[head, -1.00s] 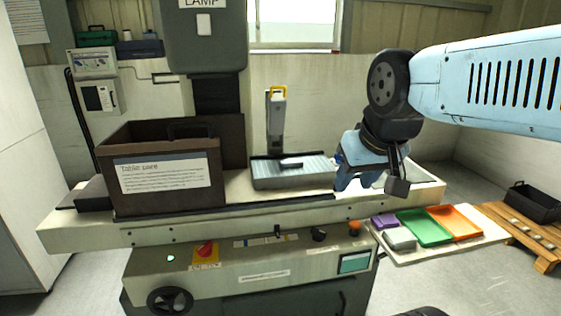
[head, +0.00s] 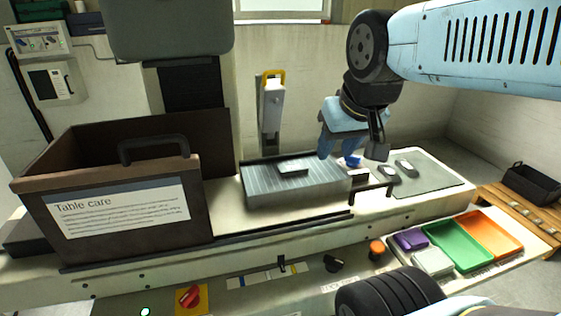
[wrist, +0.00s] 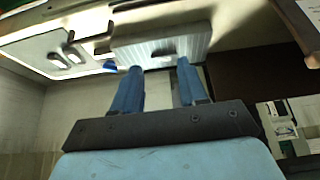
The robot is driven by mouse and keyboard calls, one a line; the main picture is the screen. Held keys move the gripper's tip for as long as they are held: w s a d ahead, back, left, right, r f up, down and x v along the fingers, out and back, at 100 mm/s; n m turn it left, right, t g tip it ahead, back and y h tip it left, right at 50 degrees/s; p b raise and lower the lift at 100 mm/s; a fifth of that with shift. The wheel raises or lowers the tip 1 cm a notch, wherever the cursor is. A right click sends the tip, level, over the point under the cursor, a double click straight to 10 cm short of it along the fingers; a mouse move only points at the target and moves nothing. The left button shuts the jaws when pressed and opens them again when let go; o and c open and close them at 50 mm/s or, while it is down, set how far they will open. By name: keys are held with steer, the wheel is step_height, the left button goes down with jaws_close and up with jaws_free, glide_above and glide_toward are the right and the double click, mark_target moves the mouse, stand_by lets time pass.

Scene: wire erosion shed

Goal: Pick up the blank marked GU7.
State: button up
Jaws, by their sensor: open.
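A small grey blank (head: 292,169) lies on top of a ribbed grey block (head: 270,190) on the machine table; it also shows in the wrist view (wrist: 163,52). Two more grey blanks, one left (head: 387,172) and one right (head: 405,167), lie on or by a grey mat (head: 435,178). Another small grey piece (head: 358,176) is at the block's right end. I cannot read any marking, so I cannot tell which is GU7. My gripper (head: 345,155) is open and empty, above and behind the block's right end; its blue fingers (wrist: 158,68) show apart in the wrist view.
A low dark rail (head: 372,190) is at the block's right. Green (head: 460,245) and orange (head: 497,232) trays lie front right.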

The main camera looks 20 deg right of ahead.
steer(key=shift+w+d, duration=0.1)
steer(key=shift+w, duration=0.05)
steer(key=shift+o, duration=0.4)
steer(key=shift+o, duration=0.8)
steer(key=shift+w+r, duration=0.1)
steer(key=shift+o, duration=0.8)
steer(key=shift+w+r+n, duration=0.1)
steer(key=shift+w+n, duration=0.2)
steer(key=shift+w, duration=0.1)
steer(key=shift+o, duration=0.8)
steer(key=w+n+g+h, duration=0.1)
steer(key=w+n+g, duration=0.2)
steer(key=w+n, duration=0.4)
steer(key=w, duration=0.4)
steer(key=shift+a+f+n, duration=0.25)
steer(key=shift+a+n, duration=0.05)
steer(key=shift+a, duration=0.1)
steer(key=n+g+y, duration=0.1)
steer(key=n+g, duration=0.2)
steer(key=n, duration=0.7)
glide_above(293, 167)
step_height(293, 167, down, 6)
steer(key=f, duration=0.7)
steer(key=shift+w+a+f, duration=0.1)
steer(key=shift+w+f, duration=0.1)
steer(key=shift+f, duration=0.15)
steer(key=shift+s+f, duration=0.1)
steer(key=shift+f, duration=2.85)
